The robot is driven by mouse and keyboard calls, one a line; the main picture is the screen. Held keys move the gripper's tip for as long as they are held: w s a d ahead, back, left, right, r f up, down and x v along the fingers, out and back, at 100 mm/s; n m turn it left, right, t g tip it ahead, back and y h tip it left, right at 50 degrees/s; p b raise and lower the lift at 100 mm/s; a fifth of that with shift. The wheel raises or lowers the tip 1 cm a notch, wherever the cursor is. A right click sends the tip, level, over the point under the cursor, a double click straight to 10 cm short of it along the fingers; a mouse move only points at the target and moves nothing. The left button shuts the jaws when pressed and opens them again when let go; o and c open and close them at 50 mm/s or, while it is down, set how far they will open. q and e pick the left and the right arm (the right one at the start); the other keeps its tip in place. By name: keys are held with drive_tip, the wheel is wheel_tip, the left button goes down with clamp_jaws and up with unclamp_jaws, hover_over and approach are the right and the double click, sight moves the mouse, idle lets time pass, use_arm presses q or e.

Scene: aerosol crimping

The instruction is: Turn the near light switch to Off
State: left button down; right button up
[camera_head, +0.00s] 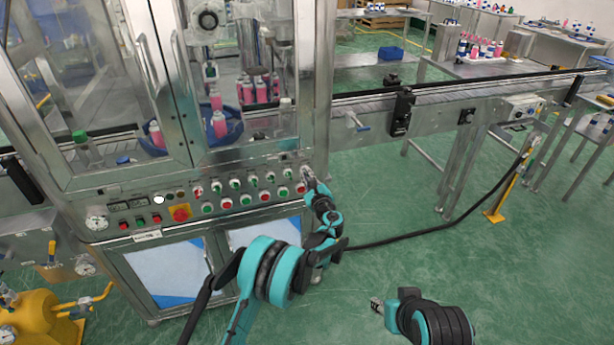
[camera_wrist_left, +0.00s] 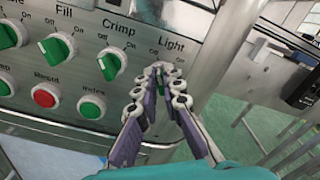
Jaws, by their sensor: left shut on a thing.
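The light switch sits under the word Light at the right end of the control panel (camera_wrist_left: 130,30). Its knob is almost wholly hidden by my left gripper (camera_wrist_left: 165,72), so I cannot tell which way it points. My left gripper is shut on that knob, its fingertips against the panel just below the Off and On marks. In the head view my left gripper (camera_head: 307,176) is at the panel's right end. My right gripper (camera_head: 377,304) shows small at the bottom right, away from the machine; its jaws are too small to judge.
The green Crimp knob (camera_wrist_left: 111,63) is just left of my fingers, with the Fill knob (camera_wrist_left: 57,48) farther left. A green button (camera_wrist_left: 91,106) and a red button (camera_wrist_left: 45,95) lie below. A conveyor (camera_head: 450,92) runs right from the machine. The green floor at right is mostly open.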

idle(0.4)
use_arm(q)
drive_tip(key=c, duration=1.7)
unclamp_jaws()
drive_tip(key=v, duration=1.2)
